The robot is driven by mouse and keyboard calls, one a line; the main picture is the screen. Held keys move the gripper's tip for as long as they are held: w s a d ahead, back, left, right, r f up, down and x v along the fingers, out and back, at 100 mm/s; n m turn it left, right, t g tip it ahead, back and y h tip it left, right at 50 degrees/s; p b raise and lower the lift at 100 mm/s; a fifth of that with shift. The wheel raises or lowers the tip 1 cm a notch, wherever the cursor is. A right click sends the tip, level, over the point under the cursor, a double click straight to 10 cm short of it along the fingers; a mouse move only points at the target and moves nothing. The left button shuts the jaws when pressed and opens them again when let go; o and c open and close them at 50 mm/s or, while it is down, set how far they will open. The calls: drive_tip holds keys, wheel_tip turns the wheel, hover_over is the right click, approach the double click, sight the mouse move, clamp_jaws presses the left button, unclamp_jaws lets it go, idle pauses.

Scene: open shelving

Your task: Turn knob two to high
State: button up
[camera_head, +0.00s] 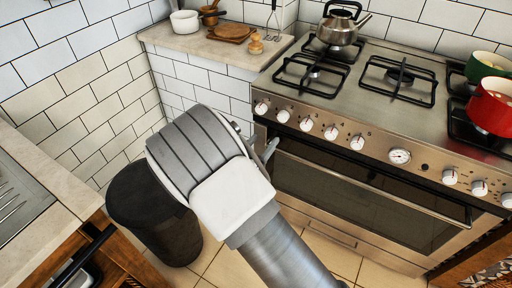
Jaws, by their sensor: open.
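The steel stove stands at the right, with a row of white knobs along its front panel (425,168). Counting from the left, the first knob (261,108) and the second knob (283,116) are near the panel's left end. A third knob (306,124) and more follow to the right. The marks by the knobs are too small to read surely. My gripper (268,150) is mostly hidden behind my wrist. A grey fingertip shows just below the left knobs, in front of the oven. It is open, and no object shows in it.
A kettle (339,28) stands on the back left burner. A red pot (491,105) and a green pot (489,66) are at the right. The oven handle (375,188) juts out below the knobs. A black bin (150,212) and a counter (40,180) are at the left.

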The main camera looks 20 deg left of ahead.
drive_tip(key=shift+s+r, duration=0.15)
drive_tip(key=shift+s, duration=0.95)
drive_tip(key=shift+s+r, duration=0.1)
drive_tip(key=shift+s, duration=1)
